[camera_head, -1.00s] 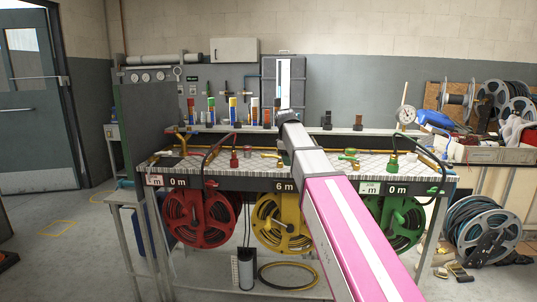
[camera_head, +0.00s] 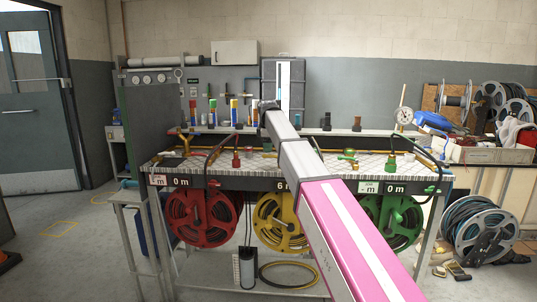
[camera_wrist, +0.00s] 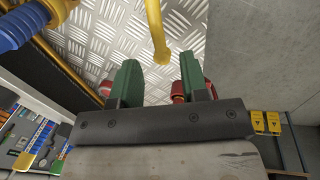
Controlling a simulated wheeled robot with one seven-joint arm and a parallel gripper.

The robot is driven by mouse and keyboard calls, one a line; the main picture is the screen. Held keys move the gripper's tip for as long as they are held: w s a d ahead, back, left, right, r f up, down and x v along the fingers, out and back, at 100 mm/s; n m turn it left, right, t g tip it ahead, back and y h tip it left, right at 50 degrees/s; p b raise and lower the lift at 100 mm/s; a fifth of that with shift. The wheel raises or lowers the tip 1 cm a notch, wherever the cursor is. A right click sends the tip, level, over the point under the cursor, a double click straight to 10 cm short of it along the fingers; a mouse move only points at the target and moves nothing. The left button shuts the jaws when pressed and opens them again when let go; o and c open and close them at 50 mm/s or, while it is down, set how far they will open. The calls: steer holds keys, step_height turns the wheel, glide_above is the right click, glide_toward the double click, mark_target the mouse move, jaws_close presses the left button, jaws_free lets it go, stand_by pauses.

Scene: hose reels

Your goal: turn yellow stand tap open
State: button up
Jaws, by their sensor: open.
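My gripper (camera_wrist: 158,82) is open in the wrist view, with two green fingers apart and nothing between them. A thin yellow bar (camera_wrist: 155,30), perhaps the yellow stand's tap lever, comes down from the top edge. Its rounded end lies just beyond the fingertips, in line with the gap. I cannot tell how far apart they are in depth. In the head view the yellow hose reel (camera_head: 272,222) hangs in the middle under the bench, partly behind my arm. My arm hides the bench top above it, and the yellow tap cannot be made out there.
The chequered metal bench top (camera_head: 325,160) carries a red fitting (camera_head: 237,160) and a green fitting (camera_head: 391,164). A red reel (camera_head: 196,220) and a green reel (camera_head: 405,222) hang either side. Blue hose fitting (camera_wrist: 20,27) and red parts (camera_wrist: 178,92) lie near my fingers.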

steer(key=shift+w+f, duration=0.2)
steer(key=shift+f, duration=0.7)
steer(key=shift+w+f, duration=0.2)
steer(key=shift+f, duration=0.7)
jaws_close()
steer(key=shift+s, duration=0.1)
